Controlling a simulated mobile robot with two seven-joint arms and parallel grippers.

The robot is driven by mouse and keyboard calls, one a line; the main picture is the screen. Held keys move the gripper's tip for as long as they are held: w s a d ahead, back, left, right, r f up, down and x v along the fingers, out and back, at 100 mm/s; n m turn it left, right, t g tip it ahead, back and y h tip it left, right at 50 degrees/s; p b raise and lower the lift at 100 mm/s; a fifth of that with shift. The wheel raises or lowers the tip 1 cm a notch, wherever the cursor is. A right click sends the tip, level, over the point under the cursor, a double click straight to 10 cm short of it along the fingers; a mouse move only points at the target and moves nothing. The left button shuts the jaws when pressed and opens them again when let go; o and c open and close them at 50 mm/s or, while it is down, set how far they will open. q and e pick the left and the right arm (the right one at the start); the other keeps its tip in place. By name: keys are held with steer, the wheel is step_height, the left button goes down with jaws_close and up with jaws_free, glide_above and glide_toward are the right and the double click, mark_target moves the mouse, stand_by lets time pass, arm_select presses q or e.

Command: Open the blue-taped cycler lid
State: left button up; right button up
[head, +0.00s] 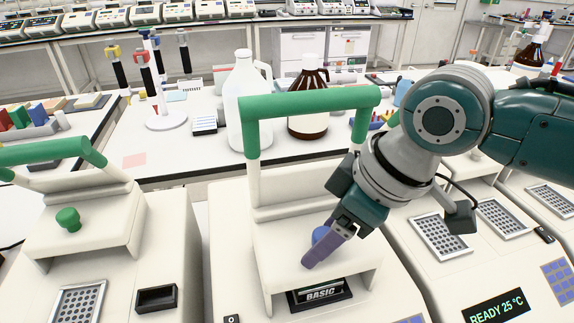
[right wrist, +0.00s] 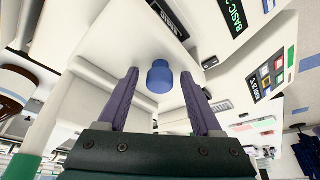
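The middle cycler (head: 228,255) has a white lid (head: 270,240) with a blue knob (head: 319,235) on its front and a tall green handle bar (head: 310,103) above. I make out no blue tape apart from this blue knob. My right gripper (head: 310,262) is at the knob and partly covers it in the head view. In the right wrist view, the open purple fingers (right wrist: 160,75) stand on either side of the blue knob (right wrist: 160,78), with gaps to both. My left gripper is out of view.
Another cycler at left has a green knob (head: 68,219) and green bar (head: 45,151). Cyclers with exposed well blocks (head: 441,235) stand at right. Behind, a bench holds a white jug (head: 245,95), a brown bottle (head: 308,100) and a pipette stand (head: 167,121).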

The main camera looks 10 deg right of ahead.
jaws_close()
stand_by(0.3)
stand_by(0.9)
